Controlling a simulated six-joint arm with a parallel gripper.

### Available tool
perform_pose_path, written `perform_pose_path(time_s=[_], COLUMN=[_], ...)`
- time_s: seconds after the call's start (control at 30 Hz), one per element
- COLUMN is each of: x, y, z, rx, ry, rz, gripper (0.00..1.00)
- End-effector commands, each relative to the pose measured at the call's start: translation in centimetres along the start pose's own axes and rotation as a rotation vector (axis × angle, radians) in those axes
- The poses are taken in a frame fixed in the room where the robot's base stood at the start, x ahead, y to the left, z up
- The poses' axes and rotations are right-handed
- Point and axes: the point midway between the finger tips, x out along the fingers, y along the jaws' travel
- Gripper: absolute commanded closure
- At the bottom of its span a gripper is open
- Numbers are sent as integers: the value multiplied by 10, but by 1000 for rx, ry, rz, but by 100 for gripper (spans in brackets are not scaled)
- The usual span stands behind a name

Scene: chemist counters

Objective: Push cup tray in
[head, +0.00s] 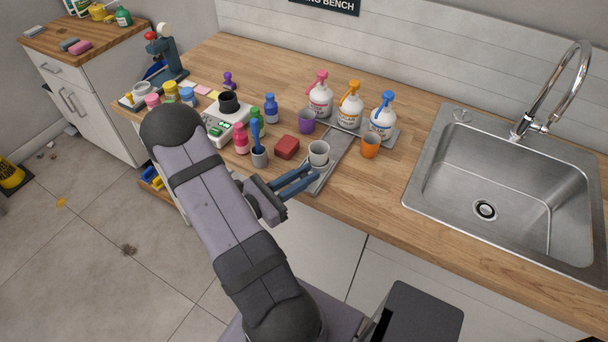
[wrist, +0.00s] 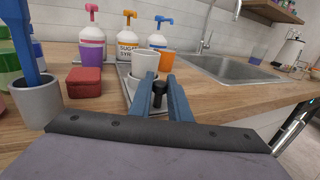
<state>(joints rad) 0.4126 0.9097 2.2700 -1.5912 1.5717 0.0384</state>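The cup tray (head: 338,158) is a narrow grey metal tray on the wooden counter, running from the pump bottles towards the front edge. A white cup (head: 318,153) stands upright on its near part; it also shows in the wrist view (wrist: 146,64), partly behind my fingers. My gripper (head: 315,175) points its two blue fingers at the tray's near end, just beside the cup. In the wrist view my fingers (wrist: 160,80) are a little apart, with a dark knob (wrist: 159,92) between them. I cannot tell whether they touch or clamp the knob.
A red block (head: 287,147) and a grey holder with a blue tool (head: 259,157) stand left of the tray. A purple cup (head: 307,121), an orange cup (head: 370,145) and pump bottles (head: 349,105) stand around it. The sink (head: 490,195) is at the right.

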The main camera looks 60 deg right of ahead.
Motion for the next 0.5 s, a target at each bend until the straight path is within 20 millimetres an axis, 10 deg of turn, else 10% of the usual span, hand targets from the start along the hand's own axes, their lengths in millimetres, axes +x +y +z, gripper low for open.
perform_pose_path(time_s=[0.5], x=[37], y=[16], z=[0], rx=[1], ry=[1], rz=[0], gripper=[100])
